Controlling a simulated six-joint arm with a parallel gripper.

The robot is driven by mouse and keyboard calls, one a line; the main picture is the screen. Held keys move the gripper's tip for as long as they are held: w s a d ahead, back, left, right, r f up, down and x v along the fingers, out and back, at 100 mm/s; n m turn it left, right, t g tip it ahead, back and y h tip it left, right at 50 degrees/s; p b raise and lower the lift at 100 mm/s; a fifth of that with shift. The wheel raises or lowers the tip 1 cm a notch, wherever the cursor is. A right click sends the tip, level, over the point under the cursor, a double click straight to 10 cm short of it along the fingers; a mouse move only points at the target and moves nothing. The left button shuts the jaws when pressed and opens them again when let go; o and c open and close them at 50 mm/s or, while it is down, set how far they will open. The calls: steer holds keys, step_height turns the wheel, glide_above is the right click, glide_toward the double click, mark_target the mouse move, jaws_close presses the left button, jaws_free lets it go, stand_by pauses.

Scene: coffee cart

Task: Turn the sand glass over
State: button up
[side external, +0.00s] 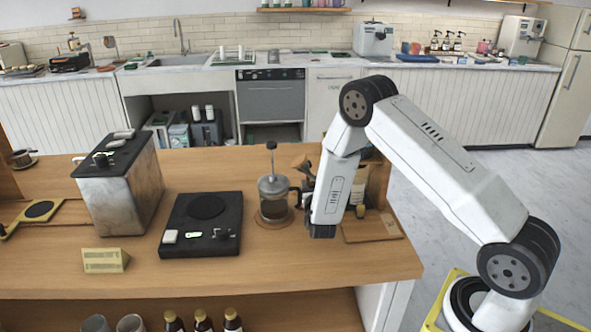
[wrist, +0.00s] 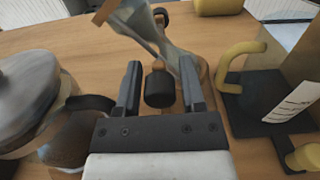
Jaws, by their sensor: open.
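The sand glass (wrist: 172,48) is in the wrist view just beyond my fingertips. It is clear glass with wooden ends and leans, its upper end to the left. In the side external view its wooden end (side external: 302,163) shows tilted beside my wrist; most of the rest is hidden by my arm. A black knob (wrist: 160,92) lies between my fingers in the wrist view, in front of the glass. My gripper (wrist: 161,75) is open, one finger on each side of the knob, with small gaps. In the side external view my gripper (side external: 307,186) is partly hidden.
A French press (side external: 272,195) stands close on the left; its dark handle (wrist: 88,103) is near my left finger. On the right are a yellow handle (wrist: 238,62) and a labelled container (wrist: 295,100). A black hot plate (side external: 203,232) sits further left.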

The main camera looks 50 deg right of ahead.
jaws_close()
steer(key=shift+m, duration=0.7)
jaws_free()
steer(key=shift+a, duration=0.1)
steer(key=shift+v, duration=3.9)
